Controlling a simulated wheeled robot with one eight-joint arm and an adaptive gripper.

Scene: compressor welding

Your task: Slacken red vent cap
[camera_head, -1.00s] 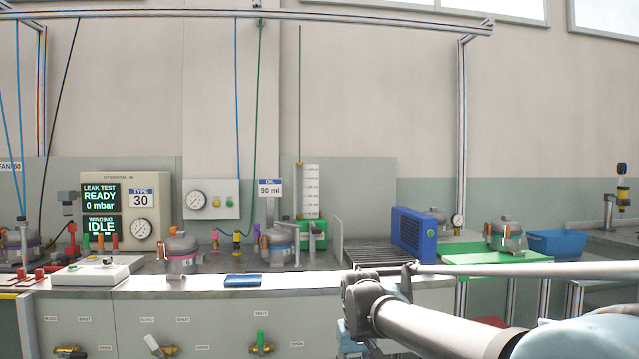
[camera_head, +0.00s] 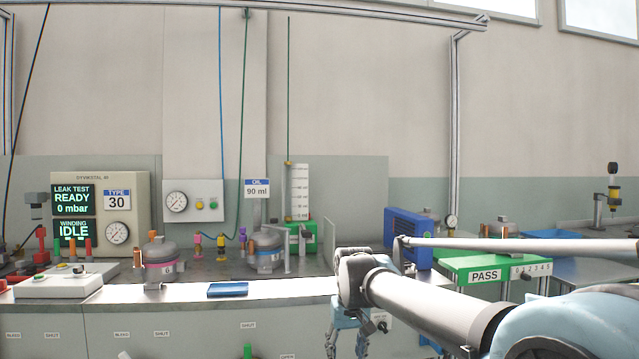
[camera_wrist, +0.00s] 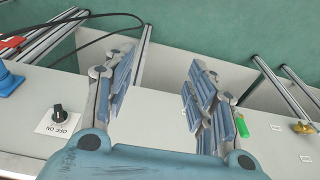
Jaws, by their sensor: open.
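I cannot make out for sure which part is the red vent cap. Small red upright parts stand by the leak test panel at the left in the head view: a taller red fitting (camera_head: 41,248) and a red-topped plug (camera_head: 88,246). A red piece (camera_wrist: 12,43) also shows at the upper left edge of the wrist view; what it belongs to is unclear. My gripper (camera_head: 347,345) hangs in front of the bench, low in the head view, right of these parts. In the wrist view my gripper (camera_wrist: 160,88) is open, with nothing between its fingers.
A pink-banded compressor (camera_head: 159,266) and a blue-banded one (camera_head: 266,258) stand on the bench. A blue flat object (camera_head: 228,289) lies near its front edge. A blue box (camera_head: 408,236) and green PASS table (camera_head: 505,268) are right. An on/off knob (camera_wrist: 58,111) shows beside my gripper.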

